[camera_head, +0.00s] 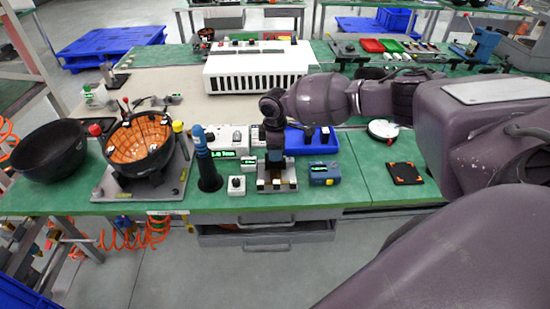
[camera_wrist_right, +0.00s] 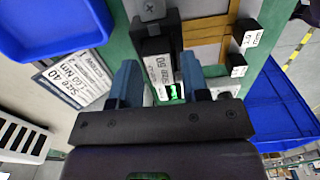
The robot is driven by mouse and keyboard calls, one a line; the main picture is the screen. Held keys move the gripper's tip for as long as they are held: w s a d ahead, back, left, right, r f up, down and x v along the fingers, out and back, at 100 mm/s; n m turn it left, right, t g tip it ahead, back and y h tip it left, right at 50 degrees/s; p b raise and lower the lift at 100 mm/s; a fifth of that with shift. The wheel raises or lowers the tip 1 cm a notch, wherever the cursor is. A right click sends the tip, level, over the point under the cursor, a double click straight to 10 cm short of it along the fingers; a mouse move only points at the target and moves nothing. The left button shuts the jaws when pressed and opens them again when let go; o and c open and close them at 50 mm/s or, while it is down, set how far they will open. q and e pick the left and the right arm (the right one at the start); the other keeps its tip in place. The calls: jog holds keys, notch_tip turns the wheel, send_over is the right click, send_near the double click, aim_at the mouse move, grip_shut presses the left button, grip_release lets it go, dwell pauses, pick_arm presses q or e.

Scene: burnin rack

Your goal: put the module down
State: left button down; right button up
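My right gripper (camera_head: 274,150) points straight down over a small metal fixture (camera_head: 277,186) with dark and pale blocks, near the table's front edge. In the right wrist view the two blue fingers (camera_wrist_right: 160,78) stand apart on either side of a dark block with a white label (camera_wrist_right: 157,66), which looks like the module. The block lies between the fingers, close to both; whether they press on it is not clear. Its underside is hidden. A lit green display (camera_wrist_right: 175,92) shows just below it. My left gripper is in neither view.
A blue tray (camera_head: 315,150) with dark pieces stands behind the fixture. Green table is free around the black pad (camera_head: 405,173).

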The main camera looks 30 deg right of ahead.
grip_shut()
jog(key=shift+r, duration=0.1)
